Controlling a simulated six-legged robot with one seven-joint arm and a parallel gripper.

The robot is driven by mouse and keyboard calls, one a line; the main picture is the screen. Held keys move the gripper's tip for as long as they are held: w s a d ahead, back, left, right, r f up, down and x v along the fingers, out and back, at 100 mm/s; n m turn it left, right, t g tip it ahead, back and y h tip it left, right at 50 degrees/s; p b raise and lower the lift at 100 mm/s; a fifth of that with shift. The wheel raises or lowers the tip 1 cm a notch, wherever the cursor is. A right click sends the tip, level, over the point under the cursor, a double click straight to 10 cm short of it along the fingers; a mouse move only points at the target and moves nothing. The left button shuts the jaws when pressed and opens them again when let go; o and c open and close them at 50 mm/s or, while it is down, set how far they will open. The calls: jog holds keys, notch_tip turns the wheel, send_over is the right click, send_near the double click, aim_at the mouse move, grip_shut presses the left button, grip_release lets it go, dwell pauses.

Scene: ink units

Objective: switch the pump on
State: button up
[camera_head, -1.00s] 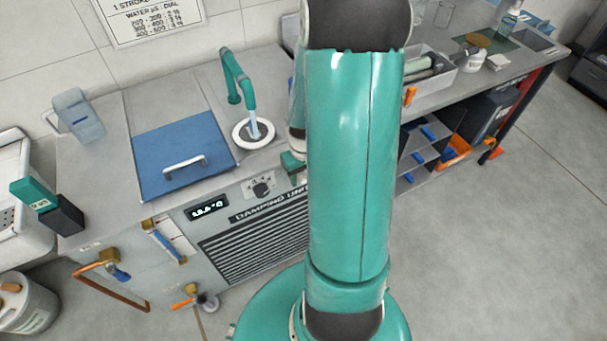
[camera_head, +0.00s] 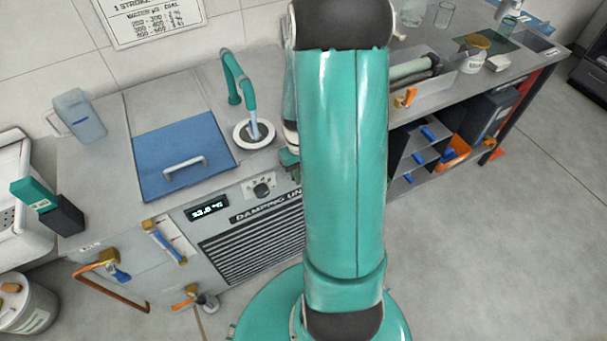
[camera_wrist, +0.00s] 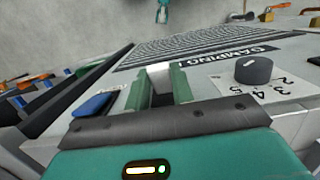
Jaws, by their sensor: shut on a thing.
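The damping unit (camera_head: 250,250) has a front panel with a digital display (camera_head: 207,208), a black dial (camera_head: 261,189) and a dark grille. In the wrist view the dial (camera_wrist: 253,70) stands to the right of my gripper. My gripper's green fingers (camera_wrist: 160,88) are at the panel, closed around a small pale part (camera_wrist: 160,73) that looks like the pump switch. The fingers hide most of it, so its position cannot be read. In the head view my gripper (camera_head: 290,160) is at the panel's upper right, mostly hidden behind my arm.
A blue lid (camera_head: 184,150) and a teal spout over a white ring (camera_head: 254,134) are on the unit's top. Orange and blue valve handles (camera_head: 108,262) are at the front left. A bench with a tray (camera_head: 440,82) and shelves stands right. Floor is clear at right.

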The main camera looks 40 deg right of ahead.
jog(key=o, duration=1)
jog(key=r, duration=0.4)
jog(key=w+r, duration=0.1)
jog(key=r, duration=0.4)
jog(key=w+r, duration=0.1)
jog(key=r, duration=0.3)
jog(key=shift+d+r, duration=0.3)
jog(key=shift+r, duration=0.05)
jog(key=shift+a+r, duration=0.1)
jog(key=s+a+r+n+t, duration=0.1)
jog(key=s+a+r+t, duration=0.1)
jog(key=a+r, duration=0.3)
jog(key=s+a+r+n+t, duration=0.1)
jog(key=a+r, duration=0.4)
jog(key=a, duration=0.5)
jog(key=s+a+r+n+t, duration=0.1)
jog(key=s+a+r+t, duration=0.3)
jog(key=a, duration=0.4)
jog(key=shift+s+a+r, duration=0.15)
jog(key=shift+s+r, duration=0.1)
jog(key=shift+r, duration=0.3)
jog(key=shift+s+a+r, duration=0.15)
jog(key=shift+s+r, duration=0.1)
jog(key=shift+r, duration=0.25)
